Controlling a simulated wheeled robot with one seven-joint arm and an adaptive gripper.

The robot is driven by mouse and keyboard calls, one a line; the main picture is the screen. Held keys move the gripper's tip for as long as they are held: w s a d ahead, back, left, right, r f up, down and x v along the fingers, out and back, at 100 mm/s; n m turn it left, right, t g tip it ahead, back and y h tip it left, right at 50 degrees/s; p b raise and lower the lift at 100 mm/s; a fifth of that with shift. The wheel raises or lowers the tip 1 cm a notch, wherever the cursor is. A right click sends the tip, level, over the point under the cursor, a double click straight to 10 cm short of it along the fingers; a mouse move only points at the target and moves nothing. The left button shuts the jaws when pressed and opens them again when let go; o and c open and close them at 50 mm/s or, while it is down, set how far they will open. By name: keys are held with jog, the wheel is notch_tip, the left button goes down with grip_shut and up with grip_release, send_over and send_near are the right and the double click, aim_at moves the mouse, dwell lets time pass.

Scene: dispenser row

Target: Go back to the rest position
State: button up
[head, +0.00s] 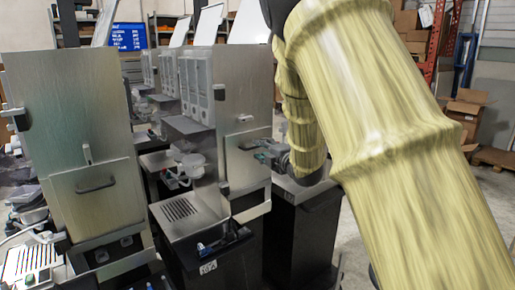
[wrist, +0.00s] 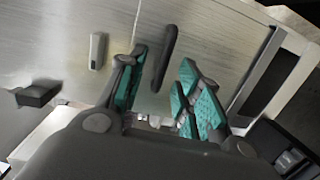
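My gripper (wrist: 160,90) is open, its two teal-padded fingers spread apart in the wrist view. A dark bar handle (wrist: 165,58) on a brushed-metal panel (wrist: 215,30) shows in the gap between the fingers. No contact with the handle is visible, and I cannot tell how far it is from the fingertips. In the head view my gripper (head: 264,154) is at the right side of the middle metal dispenser (head: 243,95), close to its side panel. My yellow-covered arm hides much of the right half of that view.
Another metal dispenser (head: 75,120) with a handled door stands at the left. A drip tray (head: 185,215) juts from the middle dispenser. A black stand (head: 300,235) is below my gripper. Cardboard boxes (head: 467,108) lie at the back right, beside some open floor.

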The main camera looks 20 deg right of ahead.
jog(key=v, duration=0.6)
jog(key=s+a+f+m+g+h, duration=0.1)
jog(key=s+f+m+g, duration=0.4)
jog(key=f, duration=0.8)
jog(key=s+f+m+h, duration=0.1)
jog(key=s+f+m, duration=0.2)
jog(key=s+f, duration=0.7)
jog(key=s+a+f+m+g+h, duration=0.1)
jog(key=s+f+m+g, duration=0.2)
jog(key=f, duration=1.4)
jog(key=s+a+f+m+g, duration=0.1)
jog(key=s+f+m+g, duration=0.2)
jog(key=s+f, duration=0.3)
jog(key=s+a+f+m+g, duration=0.2)
jog(key=s+f, duration=0.4)
jog(key=s, duration=1.1)
jog(key=s+a+f+m+g, duration=0.2)
jog(key=s+f+m, duration=0.3)
jog(key=s, duration=0.6)
jog(key=shift+s+f+g+h, duration=0.2)
jog(key=shift+f+g+h, duration=0.3)
jog(key=shift+g, duration=0.4)
jog(key=shift+o, duration=0.2)
jog(key=shift+w, duration=0.1)
